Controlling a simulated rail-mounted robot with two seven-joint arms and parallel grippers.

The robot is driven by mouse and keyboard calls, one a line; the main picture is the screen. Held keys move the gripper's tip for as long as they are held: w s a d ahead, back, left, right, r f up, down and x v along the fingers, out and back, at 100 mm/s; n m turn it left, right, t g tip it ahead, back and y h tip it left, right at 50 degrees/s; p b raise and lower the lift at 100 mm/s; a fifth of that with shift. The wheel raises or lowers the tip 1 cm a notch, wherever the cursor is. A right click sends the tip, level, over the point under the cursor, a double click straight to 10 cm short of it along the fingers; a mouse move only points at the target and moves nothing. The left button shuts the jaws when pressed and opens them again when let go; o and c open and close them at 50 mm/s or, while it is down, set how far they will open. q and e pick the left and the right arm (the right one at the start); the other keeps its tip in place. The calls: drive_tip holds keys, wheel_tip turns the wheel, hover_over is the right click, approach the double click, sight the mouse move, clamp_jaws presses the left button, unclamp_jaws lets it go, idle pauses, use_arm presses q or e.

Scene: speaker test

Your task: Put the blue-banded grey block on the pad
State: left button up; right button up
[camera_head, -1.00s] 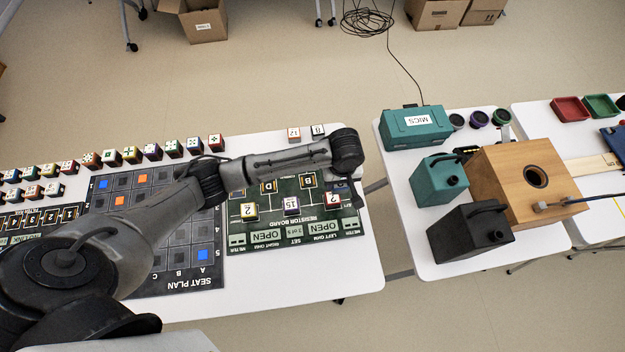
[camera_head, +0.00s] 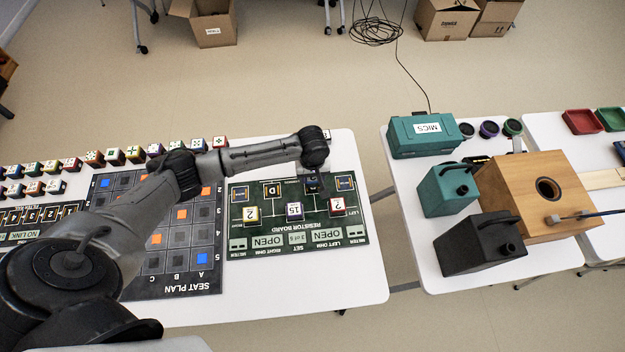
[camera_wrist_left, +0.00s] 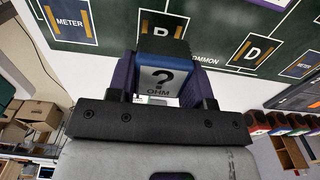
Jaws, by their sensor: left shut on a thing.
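My left gripper (camera_head: 312,183) is over the upper middle of the green resistor board (camera_head: 266,222). The gripper's fingers lie on either side of the block. Behind the block is a dark pad (camera_wrist_left: 163,22) of the board, partly covered by it. A pad marked D (camera_wrist_left: 253,50) is to its right in that view. I cannot tell whether the block touches the board. My right gripper is not in view.
A yellow-edged block (camera_head: 250,215), a purple-edged block (camera_head: 294,211) and a red-edged block (camera_head: 338,206) sit along the board's middle. The seat plan mat (camera_head: 178,285) lies to the left. A second table with a teal case (camera_head: 424,143) stands right, across a gap.

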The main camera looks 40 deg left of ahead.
sight(312, 181)
use_arm(q)
wheel_tip(312, 181, down, 3)
drive_tip(key=shift+f+b, duration=0.1)
drive_tip(key=shift+b, duration=0.3)
drive_tip(key=o, duration=0.9)
drive_tip(key=shift+f, duration=0.1)
drive_tip(key=shift+o, duration=0.2)
